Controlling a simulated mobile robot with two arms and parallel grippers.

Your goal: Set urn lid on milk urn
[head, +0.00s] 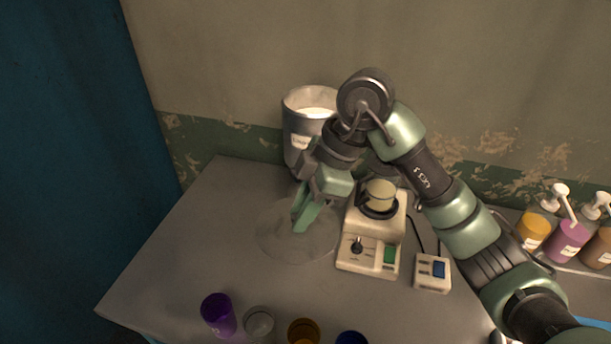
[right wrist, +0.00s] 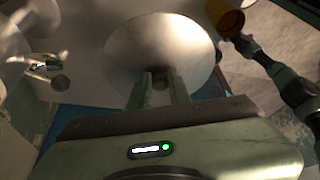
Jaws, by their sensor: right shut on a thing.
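The milk urn (head: 300,135) is a tall grey metal can with a label, standing upright at the back of the table. Its top is open and white milk shows inside. My right gripper (head: 300,222) is in front of the urn, pointing down, shut on the urn lid (head: 275,238). The lid is a wide, see-through round disc; it also shows in the right wrist view (right wrist: 165,45). In that view a small knob sits between the fingertips (right wrist: 162,88). I cannot tell the lid's exact height above the table. My left gripper does not show.
A cream hotplate device (head: 375,245) carrying a small vessel (head: 381,193) stands right of the lid. A small switch box (head: 432,272) is beside it. Several cups, including a purple one (head: 218,315), line the front edge. Pump bottles (head: 535,228) stand right. The table's left side is clear.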

